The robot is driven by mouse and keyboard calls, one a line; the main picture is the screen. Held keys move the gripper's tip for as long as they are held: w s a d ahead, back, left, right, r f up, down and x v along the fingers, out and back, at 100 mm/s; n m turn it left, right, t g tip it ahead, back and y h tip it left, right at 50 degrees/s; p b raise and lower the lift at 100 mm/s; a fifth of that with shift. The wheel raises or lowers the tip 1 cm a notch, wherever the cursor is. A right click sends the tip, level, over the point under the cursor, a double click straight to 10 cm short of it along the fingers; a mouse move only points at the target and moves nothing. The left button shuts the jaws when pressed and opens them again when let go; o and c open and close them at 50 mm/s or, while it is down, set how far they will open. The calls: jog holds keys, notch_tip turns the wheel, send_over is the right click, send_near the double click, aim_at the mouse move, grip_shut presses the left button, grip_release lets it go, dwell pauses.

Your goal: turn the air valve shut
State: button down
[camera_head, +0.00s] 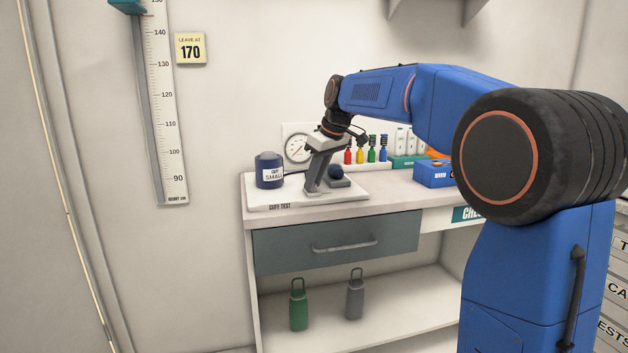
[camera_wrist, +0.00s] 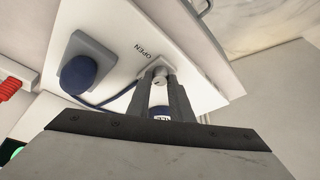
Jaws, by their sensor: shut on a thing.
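The air valve (camera_wrist: 159,73) is a small pale grey fitting on the white cuff test board (camera_wrist: 205,92), by the printed word OPEN, in the wrist view. My gripper (camera_wrist: 164,92) is shut on it, with the two dark fingers on either side. In the head view my gripper (camera_head: 314,189) points down onto the board (camera_head: 345,195) and hides the valve. The valve's exact turn angle cannot be told. A dark blue bulb (camera_wrist: 77,74) on a grey block sits beside the valve; the bulb (camera_head: 336,171) also shows in the head view, right of my gripper.
A blue cuff roll labelled SMALL (camera_head: 269,168) stands left of my gripper. A round gauge (camera_head: 297,149) is behind it. Several coloured bottles (camera_head: 371,150) and a blue box (camera_head: 433,173) stand to the right. A drawer (camera_head: 337,243) is below, with bottles on the lower shelf.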

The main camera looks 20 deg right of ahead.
jog(key=shift+n, duration=0.8)
jog(key=shift+g, duration=0.3)
jog(key=c, duration=1.6)
grip_release()
jog(key=shift+y, duration=0.3)
jog(key=v, duration=1.7)
jog(key=shift+s+r, duration=0.1)
jog(key=shift+r, duration=0.1)
